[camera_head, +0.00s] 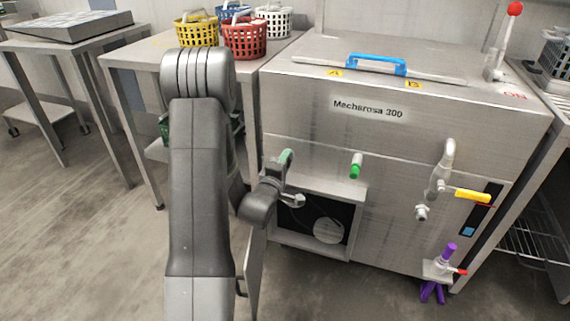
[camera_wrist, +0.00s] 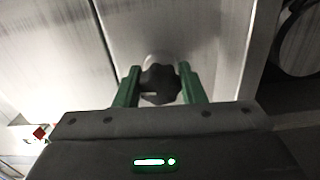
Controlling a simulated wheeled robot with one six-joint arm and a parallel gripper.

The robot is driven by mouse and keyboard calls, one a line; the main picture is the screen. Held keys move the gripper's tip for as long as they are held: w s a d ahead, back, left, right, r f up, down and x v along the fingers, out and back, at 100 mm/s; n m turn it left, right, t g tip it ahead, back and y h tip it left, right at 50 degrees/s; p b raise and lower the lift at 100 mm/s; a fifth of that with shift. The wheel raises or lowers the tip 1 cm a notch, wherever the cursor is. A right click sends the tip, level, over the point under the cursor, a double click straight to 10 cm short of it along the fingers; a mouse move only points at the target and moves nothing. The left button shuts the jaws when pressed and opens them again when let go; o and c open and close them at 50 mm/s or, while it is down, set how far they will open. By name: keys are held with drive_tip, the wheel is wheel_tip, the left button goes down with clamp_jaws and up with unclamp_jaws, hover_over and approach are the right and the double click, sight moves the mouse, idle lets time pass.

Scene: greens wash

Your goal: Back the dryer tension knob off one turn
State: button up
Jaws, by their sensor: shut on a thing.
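A black lobed knob (camera_wrist: 159,83), which fits the dryer tension knob, sits on a grey metal panel in the wrist view. A short pale mark shows on its left side. My gripper (camera_wrist: 158,76) has its two green fingers on either side of the knob and is shut on it. In the head view, my gripper (camera_head: 287,157) is at the left part of the front of the Mecharosa 300 machine (camera_head: 410,130), above an open bay. The knob itself is hidden there behind my arm and gripper.
A green handle (camera_head: 356,165), a yellow handle (camera_head: 472,195) and a purple valve (camera_head: 450,250) stick out of the machine's front. An open door (camera_head: 256,262) hangs beside the dark bay (camera_head: 312,222). Coloured baskets (camera_head: 244,38) stand on the left table. Open floor lies at left.

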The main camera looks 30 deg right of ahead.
drive_tip(key=shift+f+n, duration=0.1)
drive_tip(key=shift+n, duration=0.2)
drive_tip(key=o, duration=1)
drive_tip(key=p+v, duration=0.1)
drive_tip(key=v, duration=1.3)
drive_tip(key=shift+p, duration=0.4)
drive_tip(key=shift+w+d, duration=0.15)
drive_tip(key=b+x, duration=0.1)
drive_tip(key=x, duration=1.2)
drive_tip(key=shift+w+d+b, duration=0.15)
drive_tip(key=shift+d+b, duration=0.1)
drive_tip(key=shift+b, duration=0.15)
